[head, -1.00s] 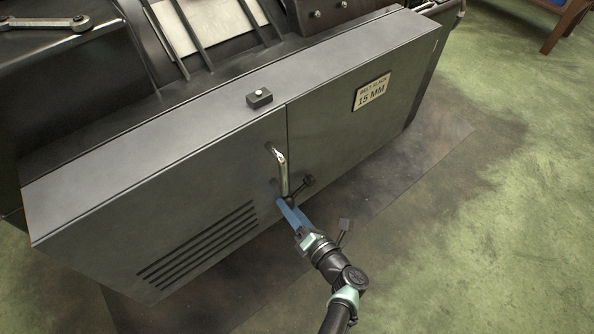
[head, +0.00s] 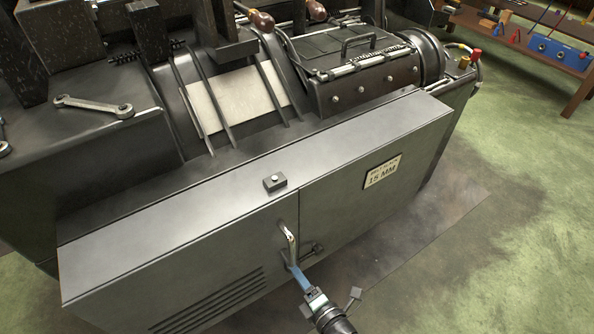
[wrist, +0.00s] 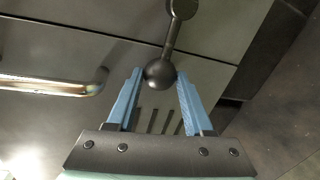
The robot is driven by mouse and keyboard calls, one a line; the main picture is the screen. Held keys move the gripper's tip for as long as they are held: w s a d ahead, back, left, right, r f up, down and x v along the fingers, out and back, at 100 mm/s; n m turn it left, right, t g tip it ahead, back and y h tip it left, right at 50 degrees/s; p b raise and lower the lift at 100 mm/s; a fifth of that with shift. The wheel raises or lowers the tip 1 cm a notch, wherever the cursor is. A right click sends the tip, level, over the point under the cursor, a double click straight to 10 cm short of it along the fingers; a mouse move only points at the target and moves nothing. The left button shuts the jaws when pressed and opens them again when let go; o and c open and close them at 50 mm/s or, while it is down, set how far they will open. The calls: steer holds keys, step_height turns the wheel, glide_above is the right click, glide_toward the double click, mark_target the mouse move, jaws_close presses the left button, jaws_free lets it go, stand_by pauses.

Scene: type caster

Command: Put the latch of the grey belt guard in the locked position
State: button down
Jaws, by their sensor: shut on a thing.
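The grey belt guard (head: 200,235) is a long metal cover with a seam between its two panels. Its dark latch (head: 317,249) is a short lever low on the front, right of the bright handle (head: 290,242). In the wrist view the latch (wrist: 171,40) runs from a round pivot at the top down to a ball knob between my fingertips. My gripper (head: 295,269) is shut on the latch at this knob; its blue fingers (wrist: 159,76) stand on both sides of it. The far side of the knob is hidden.
The bright handle (wrist: 60,87) lies close to the left finger in the wrist view. A small dark box (head: 274,183) sits on the guard's top and a label plate (head: 382,173) on its right panel. A wrench (head: 94,106) lies on the machine.

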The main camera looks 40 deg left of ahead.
steer(key=shift+s, duration=0.1)
steer(key=c, duration=0.6)
jaws_free()
steer(key=shift+r, duration=0.1)
steer(key=shift+d, duration=0.1)
steer(key=p+v, duration=0.4)
steer(key=v, duration=0.8)
steer(key=shift+d, duration=0.4)
